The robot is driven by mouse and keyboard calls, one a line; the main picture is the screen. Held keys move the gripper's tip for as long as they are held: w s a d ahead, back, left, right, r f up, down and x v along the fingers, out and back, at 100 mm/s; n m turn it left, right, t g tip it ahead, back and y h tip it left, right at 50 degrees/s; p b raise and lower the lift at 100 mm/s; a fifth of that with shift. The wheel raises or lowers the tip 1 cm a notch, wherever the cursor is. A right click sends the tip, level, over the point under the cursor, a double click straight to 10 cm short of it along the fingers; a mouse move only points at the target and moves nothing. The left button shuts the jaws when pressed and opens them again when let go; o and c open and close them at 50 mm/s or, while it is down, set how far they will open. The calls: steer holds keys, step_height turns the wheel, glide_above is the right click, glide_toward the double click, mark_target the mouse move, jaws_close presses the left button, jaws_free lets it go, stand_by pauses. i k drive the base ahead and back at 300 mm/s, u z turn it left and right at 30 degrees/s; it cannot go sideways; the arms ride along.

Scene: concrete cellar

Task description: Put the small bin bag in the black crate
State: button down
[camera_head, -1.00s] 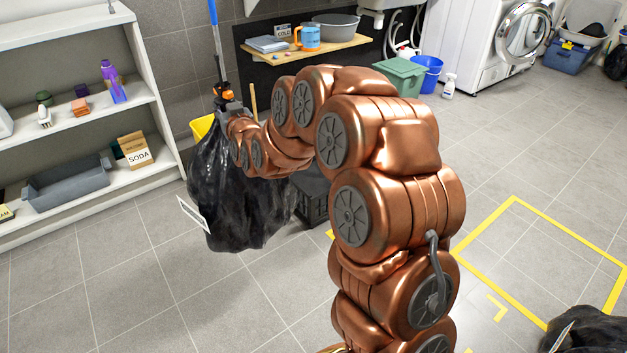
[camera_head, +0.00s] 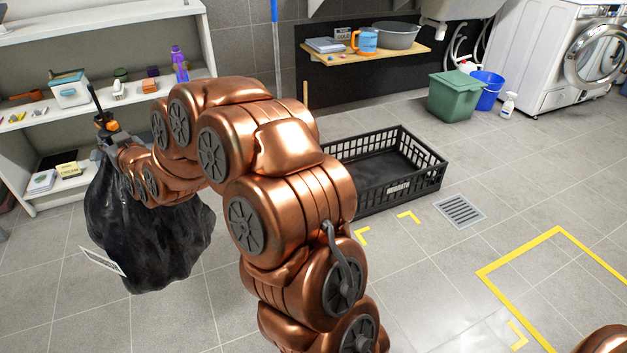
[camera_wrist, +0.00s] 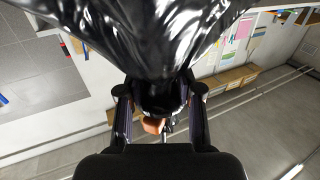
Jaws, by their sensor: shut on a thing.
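A black bin bag (camera_head: 150,240) with a white label hangs from my gripper (camera_head: 112,140) at the left of the head view, in front of the shelf unit and clear of the black crate. In the wrist view, the bag's shiny black plastic (camera_wrist: 150,35) fills the top, and its gathered neck is between the fingers of my gripper (camera_wrist: 160,95). The black crate (camera_head: 400,190) stands on the floor right of my arm. It has slotted walls, and its visible inside looks empty. My arm hides its left part.
A shelf unit (camera_head: 205,45) with small goods stands at the left. A floor drain (camera_head: 460,211) and yellow floor markings (camera_head: 520,255) lie right of my arm.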

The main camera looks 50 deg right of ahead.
mark_target(372, 182)
steer(key=u, duration=0.35)
steer(key=i, duration=1.4)
steer(key=z, duration=2.55)
steer(key=i, duration=1.7)
steer(key=u, duration=0.05)
